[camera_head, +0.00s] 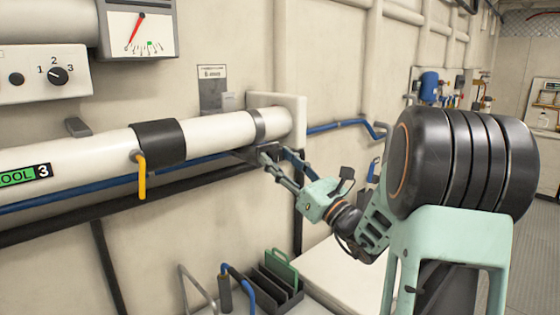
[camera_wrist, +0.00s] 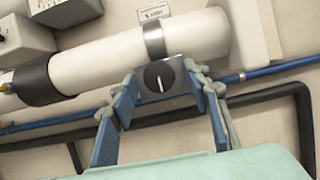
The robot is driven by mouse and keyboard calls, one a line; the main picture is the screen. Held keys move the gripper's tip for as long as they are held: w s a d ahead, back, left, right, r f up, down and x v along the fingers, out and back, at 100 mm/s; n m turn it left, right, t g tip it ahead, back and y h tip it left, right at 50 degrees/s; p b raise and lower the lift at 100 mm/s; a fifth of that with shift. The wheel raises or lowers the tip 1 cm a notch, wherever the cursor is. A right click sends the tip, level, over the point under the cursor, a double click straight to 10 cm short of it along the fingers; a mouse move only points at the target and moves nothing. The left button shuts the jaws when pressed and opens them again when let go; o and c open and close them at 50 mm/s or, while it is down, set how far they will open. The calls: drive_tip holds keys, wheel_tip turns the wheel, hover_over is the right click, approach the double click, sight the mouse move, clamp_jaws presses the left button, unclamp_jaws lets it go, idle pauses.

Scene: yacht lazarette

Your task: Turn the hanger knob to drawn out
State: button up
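The hanger knob (camera_wrist: 160,76) is a dark round dial with a white pointer line, nearly upright in the wrist view. It sits on a small grey plate below the metal hanger band (camera_wrist: 154,40) around the white pipe. My gripper (camera_wrist: 162,92) is open, with one blue-padded finger on each side of the knob. A gap shows between each finger and the knob, and nothing is held. In the head view my gripper (camera_head: 274,159) reaches up under the pipe's right end, by the band (camera_head: 259,125); the knob face is hidden there.
The white pipe (camera_head: 207,133) runs along the wall, with a black sleeve (camera_head: 158,142) and yellow lever (camera_head: 142,178). A blue pipe (camera_head: 112,185) and black rail (camera_head: 70,226) run below. A gauge (camera_head: 139,30) and selector box (camera_head: 40,75) are upper left.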

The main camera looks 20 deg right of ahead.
drive_tip(key=v, duration=1.2)
